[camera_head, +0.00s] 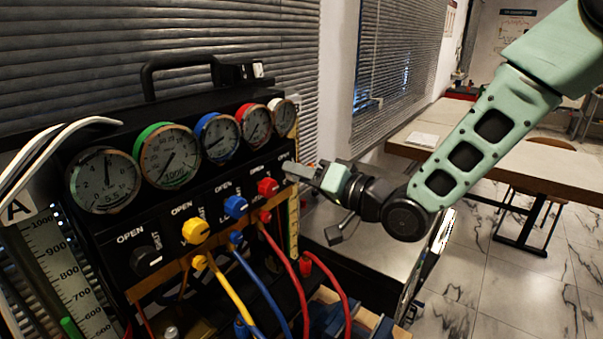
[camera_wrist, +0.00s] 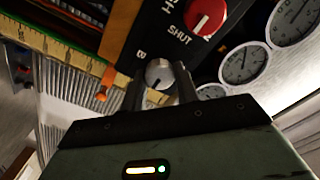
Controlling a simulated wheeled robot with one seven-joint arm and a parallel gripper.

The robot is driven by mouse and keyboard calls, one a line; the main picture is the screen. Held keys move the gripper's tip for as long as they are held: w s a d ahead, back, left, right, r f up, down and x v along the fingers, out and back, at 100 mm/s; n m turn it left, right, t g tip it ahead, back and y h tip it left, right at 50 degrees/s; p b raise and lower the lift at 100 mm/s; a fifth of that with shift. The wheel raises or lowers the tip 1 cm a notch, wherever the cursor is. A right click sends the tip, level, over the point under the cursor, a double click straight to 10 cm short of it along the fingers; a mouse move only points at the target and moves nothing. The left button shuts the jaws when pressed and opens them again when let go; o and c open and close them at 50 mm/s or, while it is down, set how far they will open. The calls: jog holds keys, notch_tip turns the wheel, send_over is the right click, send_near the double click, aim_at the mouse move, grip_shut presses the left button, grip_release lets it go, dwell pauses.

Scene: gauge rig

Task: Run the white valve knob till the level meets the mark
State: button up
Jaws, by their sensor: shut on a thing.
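The white valve knob (camera_wrist: 159,74) shows pale grey between my fingertips in the wrist view. My gripper (camera_wrist: 161,86) is shut on it, one finger at each side. In the head view my gripper (camera_head: 305,172) reaches the right end of the black panel (camera_head: 118,260) and hides the knob. A yellow scale strip (camera_wrist: 55,46) runs past the panel corner in the wrist view, with a small orange piece (camera_wrist: 101,97) near it. Column A's scale (camera_head: 75,280) stands at the far left of the head view, with a green piece (camera_head: 69,326) beside it. I cannot make out a liquid level.
Red (camera_head: 267,187), blue (camera_head: 236,206), yellow (camera_head: 196,231) and black (camera_head: 145,260) knobs line the panel below several dial gauges (camera_head: 172,156). Coloured hoses (camera_head: 230,292) hang in front. A table (camera_head: 480,147) stands behind my arm; open floor lies at the right.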

dwell(0.4)
jog(key=o, duration=1)
jog(key=shift+c, duration=0.2)
jog(key=shift+d, duration=0.1)
jog(key=b+v, duration=0.6)
jog(key=v, duration=0.6)
jog(key=shift+f, duration=0.25)
jog(key=shift+r+b+v, duration=0.2)
jog(key=shift+b+v, duration=2.45)
jog(key=shift+b, duration=1.2)
